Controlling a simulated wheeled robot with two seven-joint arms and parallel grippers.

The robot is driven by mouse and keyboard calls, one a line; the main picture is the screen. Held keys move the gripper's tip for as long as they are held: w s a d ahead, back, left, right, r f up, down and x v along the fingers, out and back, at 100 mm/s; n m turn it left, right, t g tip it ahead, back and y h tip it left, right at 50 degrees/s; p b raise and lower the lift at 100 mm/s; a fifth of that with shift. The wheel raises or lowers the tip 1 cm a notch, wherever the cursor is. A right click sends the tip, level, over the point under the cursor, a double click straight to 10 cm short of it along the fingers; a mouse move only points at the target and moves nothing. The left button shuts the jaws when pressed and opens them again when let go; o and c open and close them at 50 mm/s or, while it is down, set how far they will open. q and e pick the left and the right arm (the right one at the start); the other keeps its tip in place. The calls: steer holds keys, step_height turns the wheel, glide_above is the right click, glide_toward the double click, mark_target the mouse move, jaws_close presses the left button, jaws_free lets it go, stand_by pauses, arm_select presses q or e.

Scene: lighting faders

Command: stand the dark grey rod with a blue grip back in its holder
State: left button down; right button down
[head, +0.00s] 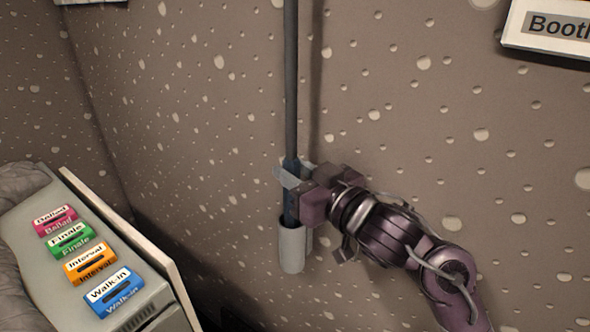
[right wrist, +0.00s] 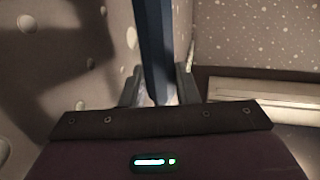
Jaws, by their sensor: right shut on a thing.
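The dark grey rod (head: 291,80) stands upright against the speckled wall in the head view. Its blue grip (head: 291,205) is at its lower part. My right gripper (head: 290,176) is shut on the blue grip, coming in from the right. The bottom of the grip meets the mouth of the pale grey cup-shaped holder (head: 292,252); its lower end is hidden there. In the right wrist view the blue grip (right wrist: 154,50) stands between the fingers, slightly tilted in that picture. My left gripper is not in view.
A desk panel (head: 150,300) at the left carries several coloured labelled blocks, including a blue Walk-in block (head: 113,292). A sign (head: 550,28) hangs on the wall at top right. The wall around the rod is clear.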

steer(key=shift+r, duration=0.1)
steer(key=c, duration=1)
jaws_free()
steer(key=shift+c, duration=0.2)
steer(key=v, duration=0.7)
steer(key=shift+s+d, duration=0.2)
steer(key=shift+s, duration=0.15)
steer(key=shift+s+d, duration=0.1)
